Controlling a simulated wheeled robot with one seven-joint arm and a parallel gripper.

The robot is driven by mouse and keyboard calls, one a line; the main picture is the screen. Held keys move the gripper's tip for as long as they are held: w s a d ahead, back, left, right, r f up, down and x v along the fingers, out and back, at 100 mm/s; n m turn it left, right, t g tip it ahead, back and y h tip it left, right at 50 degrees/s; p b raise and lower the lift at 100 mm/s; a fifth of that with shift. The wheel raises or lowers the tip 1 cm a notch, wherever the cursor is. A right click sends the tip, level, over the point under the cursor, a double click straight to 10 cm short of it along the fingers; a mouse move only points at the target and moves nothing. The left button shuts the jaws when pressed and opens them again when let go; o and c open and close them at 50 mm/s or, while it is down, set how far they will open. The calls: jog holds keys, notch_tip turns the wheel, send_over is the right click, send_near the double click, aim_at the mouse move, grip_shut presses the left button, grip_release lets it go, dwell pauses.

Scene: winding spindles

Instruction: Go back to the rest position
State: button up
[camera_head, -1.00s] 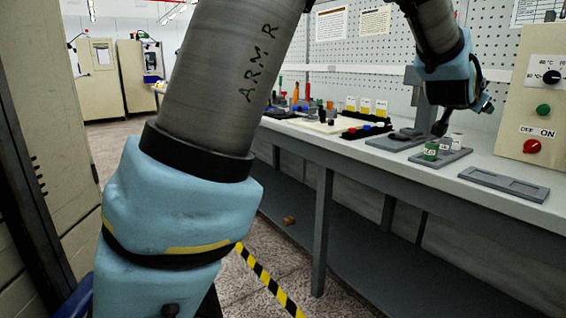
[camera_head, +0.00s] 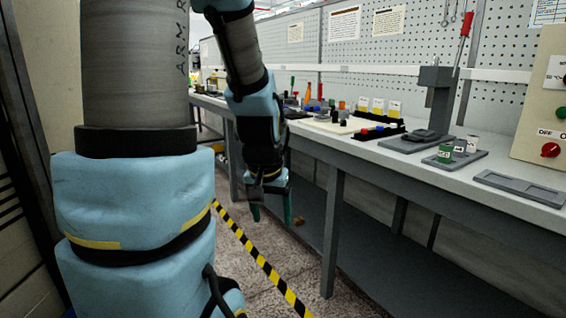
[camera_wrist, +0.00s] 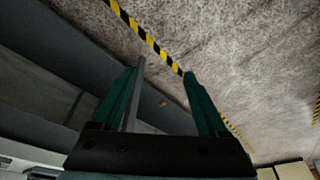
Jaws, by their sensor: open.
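My gripper (camera_head: 271,205) hangs in front of the workbench, beyond its front edge and below the top, with its fingers pointing down. In the wrist view, its two green fingers (camera_wrist: 157,92) stand apart with nothing between them. Past them I see the speckled floor and the bench's underside. My arm is folded down from the upper left of the head view and is clear of the bench objects.
The workbench (camera_head: 420,188) runs along the right. Yellow-black tape (camera_head: 262,262) marks the floor. A small brown thing (camera_head: 299,221) lies under the bench.

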jog(key=s+a+f+n+g, duration=0.1)
jog(key=s+a, duration=0.3)
jog(key=s, duration=0.1)
jog(key=w+p+v, duration=0.2)
jog(key=p+v, duration=0.9)
jog(key=p, duration=0.1)
jog(key=shift+d+r+g+y, duration=0.3)
jog(key=shift+r, duration=0.25)
